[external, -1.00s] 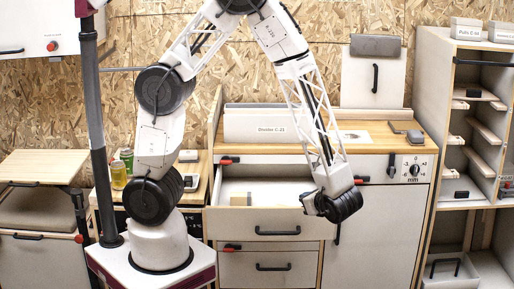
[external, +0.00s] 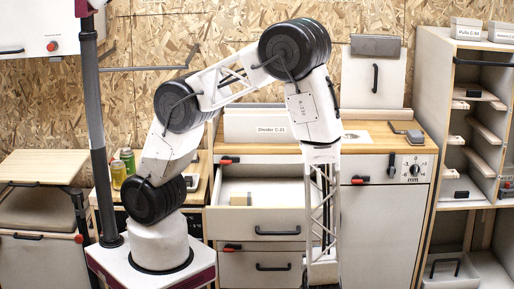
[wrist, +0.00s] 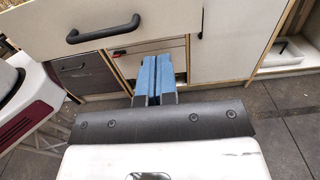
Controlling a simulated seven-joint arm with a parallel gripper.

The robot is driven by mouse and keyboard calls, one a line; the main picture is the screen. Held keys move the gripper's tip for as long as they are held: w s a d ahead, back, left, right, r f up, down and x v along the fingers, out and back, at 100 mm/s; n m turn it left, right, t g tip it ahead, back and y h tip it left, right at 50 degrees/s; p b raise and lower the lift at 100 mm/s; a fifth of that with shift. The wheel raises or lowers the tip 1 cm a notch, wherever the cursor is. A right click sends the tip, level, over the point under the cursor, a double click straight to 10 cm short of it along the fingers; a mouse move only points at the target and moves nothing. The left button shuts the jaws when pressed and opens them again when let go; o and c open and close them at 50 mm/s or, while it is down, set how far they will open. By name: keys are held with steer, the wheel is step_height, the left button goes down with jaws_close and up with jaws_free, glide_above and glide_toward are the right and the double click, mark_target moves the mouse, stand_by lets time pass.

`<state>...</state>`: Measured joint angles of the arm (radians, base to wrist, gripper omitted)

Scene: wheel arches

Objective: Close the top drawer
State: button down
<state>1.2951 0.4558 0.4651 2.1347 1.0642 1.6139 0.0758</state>
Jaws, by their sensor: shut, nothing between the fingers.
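The top drawer (external: 228,222) of the central cabinet is pulled out, with its inside visible. Its front has a black bar handle (external: 277,231). A small tan block (external: 240,199) lies in the drawer. In the wrist view, a pale front with a black handle (wrist: 103,28), apparently this drawer, is at upper left. My gripper (wrist: 153,58) has blue fingers pressed together with nothing held. It points towards the cabinet's lower part, below and right of that handle, apart from it. In the external view my forearm hangs right of the drawer and the fingertips are out of frame.
A closed lower drawer (external: 255,268) is below the open one. A cabinet door (external: 375,235) is to its right. The wooden worktop (external: 410,143) holds a divider box (external: 255,124). Open shelves (external: 450,130) stand at right. The grey floor (wrist: 285,130) looks clear at right.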

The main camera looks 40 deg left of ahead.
steer(key=shift+w+a, duration=0.1)
stand_by(0.3)
steer(key=x, duration=1.3)
steer(key=shift+w+a, duration=0.25)
steer(key=shift+w+a, duration=0.15)
stand_by(0.6)
steer(key=x, duration=3.3)
steer(key=shift+f, duration=0.15)
steer(key=shift+w+a, duration=0.2)
steer(key=shift+w, duration=0.05)
steer(key=shift+w, duration=0.15)
steer(key=shift+v, duration=7.35)
steer(key=shift+a, duration=0.1)
